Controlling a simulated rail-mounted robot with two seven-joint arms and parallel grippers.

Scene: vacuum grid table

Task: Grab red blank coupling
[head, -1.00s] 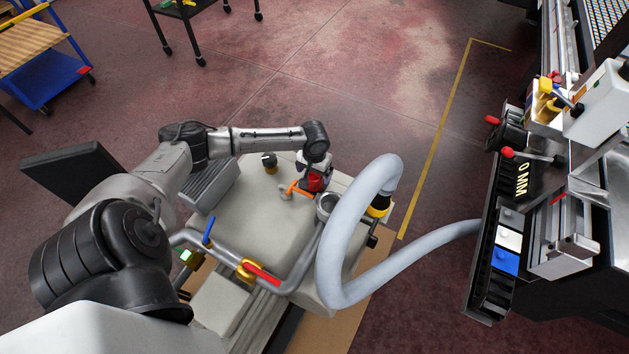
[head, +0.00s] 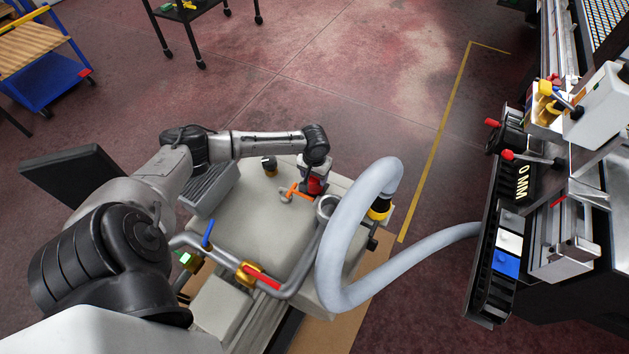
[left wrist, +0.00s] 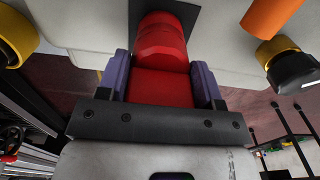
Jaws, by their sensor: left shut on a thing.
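The red blank coupling (head: 314,186) is on the far right part of the pale machine top in the head view, just under the end of my left arm. In the left wrist view the red coupling (left wrist: 162,65) fills the space between the two purple-grey fingers. My left gripper (left wrist: 161,85) is shut on it, with a finger against each side. In the head view my left gripper (head: 314,172) is small and partly hidden by the wrist. A dark patch shows behind the coupling in the wrist view. My right gripper is not in view.
An orange handle (head: 298,190) sits close left of the coupling. A thick grey hose (head: 345,235) arches up to the right, by a yellow-and-black fitting (head: 380,207). A black knob (head: 269,164) stands to the left. Pipes with blue and red levers run in front.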

